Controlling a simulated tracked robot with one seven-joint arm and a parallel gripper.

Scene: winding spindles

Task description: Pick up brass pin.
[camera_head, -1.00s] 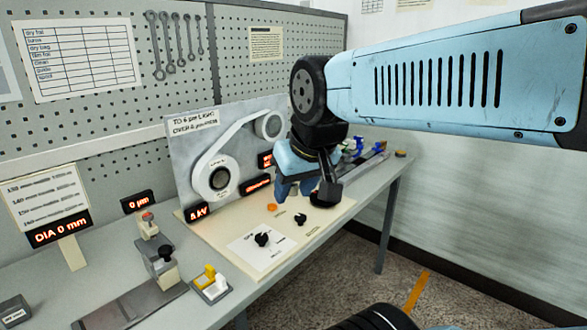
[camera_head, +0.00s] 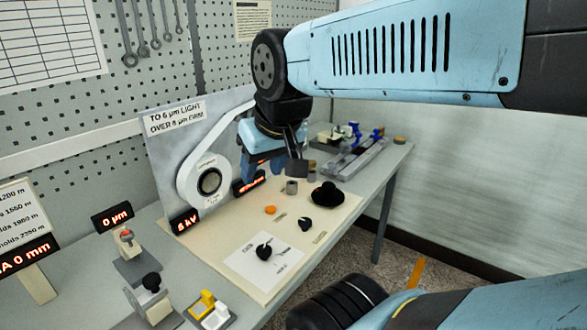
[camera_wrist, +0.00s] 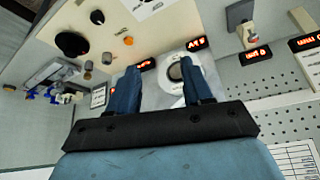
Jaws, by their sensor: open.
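I cannot tell the brass pin for sure. A small brown round piece (camera_head: 400,140) sits at the far right end of the bench, and a small brown piece (camera_wrist: 9,87) shows at the left edge in the wrist view. Two small grey-brown cylinders, one (camera_head: 291,187) nearer and one (camera_head: 311,167) partly hidden behind my gripper, stand on the cream board. My gripper (camera_head: 264,163) hangs above the board in front of the upright panel. In the wrist view its two blue fingers (camera_wrist: 161,78) are apart with nothing held between them.
A large black knob (camera_head: 326,194), smaller black knobs (camera_head: 264,252) and an orange button (camera_head: 270,210) rise from the board. The upright panel (camera_head: 160,150) carries a white reel. A grey rail (camera_head: 360,158) with blue clamps lies behind. Gauges and a yellow piece (camera_head: 206,299) stand at front left.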

